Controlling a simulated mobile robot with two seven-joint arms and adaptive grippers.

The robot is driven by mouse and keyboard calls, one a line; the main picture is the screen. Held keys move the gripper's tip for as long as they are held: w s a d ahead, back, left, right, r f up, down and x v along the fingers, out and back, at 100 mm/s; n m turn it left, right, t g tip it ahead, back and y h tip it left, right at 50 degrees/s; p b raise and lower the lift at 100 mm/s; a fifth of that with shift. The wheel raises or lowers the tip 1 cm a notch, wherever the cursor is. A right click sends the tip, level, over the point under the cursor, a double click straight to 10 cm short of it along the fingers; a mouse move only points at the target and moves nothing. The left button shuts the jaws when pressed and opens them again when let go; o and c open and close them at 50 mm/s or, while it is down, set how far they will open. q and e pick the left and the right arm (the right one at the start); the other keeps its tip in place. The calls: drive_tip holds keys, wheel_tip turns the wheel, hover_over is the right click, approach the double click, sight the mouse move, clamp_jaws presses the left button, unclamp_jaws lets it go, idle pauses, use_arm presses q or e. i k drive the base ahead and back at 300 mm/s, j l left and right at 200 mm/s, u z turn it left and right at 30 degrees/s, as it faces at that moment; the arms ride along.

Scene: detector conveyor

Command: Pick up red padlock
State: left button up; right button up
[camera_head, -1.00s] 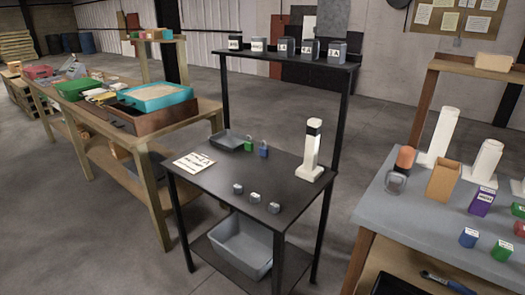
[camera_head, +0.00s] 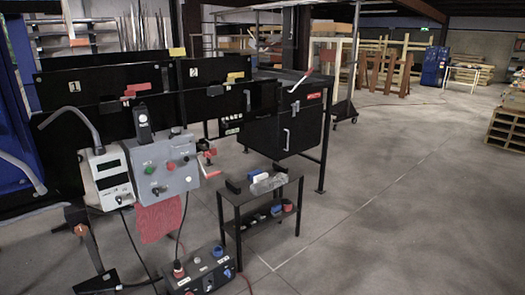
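I cannot make out a red padlock for certain. A small red item (camera_head: 209,153) shows at the right side of the grey control box (camera_head: 165,165); it is too small to tell what it is. Small red and blue items (camera_head: 277,210) lie on the lower shelf of a small black table (camera_head: 243,193), also too small to name. Neither of my grippers shows in the head view.
A black cabinet (camera_head: 285,118) stands behind the small table. A box with knobs and cables (camera_head: 200,275) sits at the bottom, and a red cloth-like piece (camera_head: 160,220) hangs below the control box. The floor (camera_head: 400,210) to the right is open.

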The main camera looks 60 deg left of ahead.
sight(212, 151)
drive_tip(key=u, duration=2.6)
drive_tip(key=i+l+u, duration=0.25)
drive_tip(key=u, duration=0.15)
drive_tip(key=i+l+u, duration=0.2)
drive_tip(key=l+u, duration=0.2)
drive_tip(key=i+l+u, duration=0.15)
drive_tip(key=l+u, duration=0.65)
drive_tip(key=i+l, duration=0.05)
